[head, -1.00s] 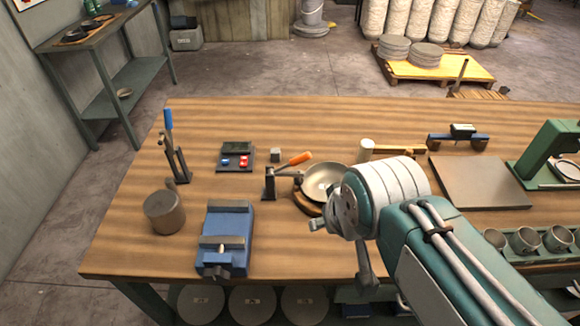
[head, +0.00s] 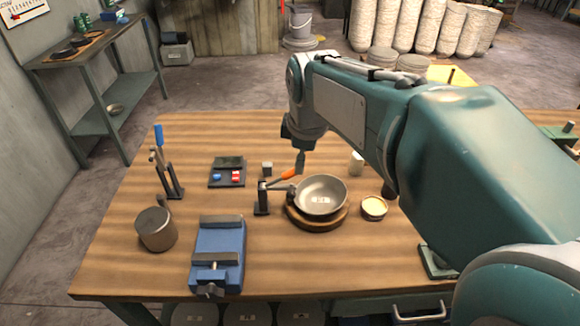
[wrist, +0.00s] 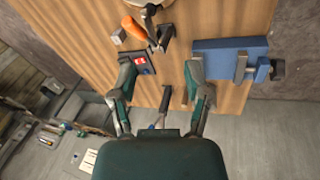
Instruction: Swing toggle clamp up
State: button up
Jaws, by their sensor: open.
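The toggle clamp (head: 262,196) with an orange handle (head: 289,174) stands at the left of a metal bowl (head: 320,195). Its handle slants low to the right, and its arm reaches to the bowl's left rim. The bowl sits on a round wooden base (head: 318,222). My gripper (head: 300,162) points down just behind the orange handle; whether it touches the handle is hard to tell. In the wrist view my gripper (wrist: 161,74) has its fingers spread with nothing held, and the orange handle (wrist: 132,28) lies beyond the left fingertip.
A blue vise (head: 218,250) and a grey cylinder (head: 156,229) stand at the front left. A second clamp with a blue handle (head: 159,135) stands upright behind them. A box with red and blue buttons (head: 227,172) is left of the gripper. A round tin (head: 374,208) is right of the bowl.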

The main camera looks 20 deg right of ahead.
jog(key=w+f+n, duration=0.1)
jog(key=w+f, duration=0.1)
jog(key=f, duration=0.2)
jog(key=w+f+n, duration=0.1)
jog(key=w+f, duration=0.2)
jog(key=f, duration=0.1)
jog(key=w+d+f+n, duration=0.1)
jog(key=w+f+n, duration=0.1)
jog(key=w+f, duration=0.1)
jog(key=shift+w+f+g, duration=0.1)
jog(key=shift+f+g, duration=0.3)
jog(key=shift+f, duration=0.2)
grip_shut()
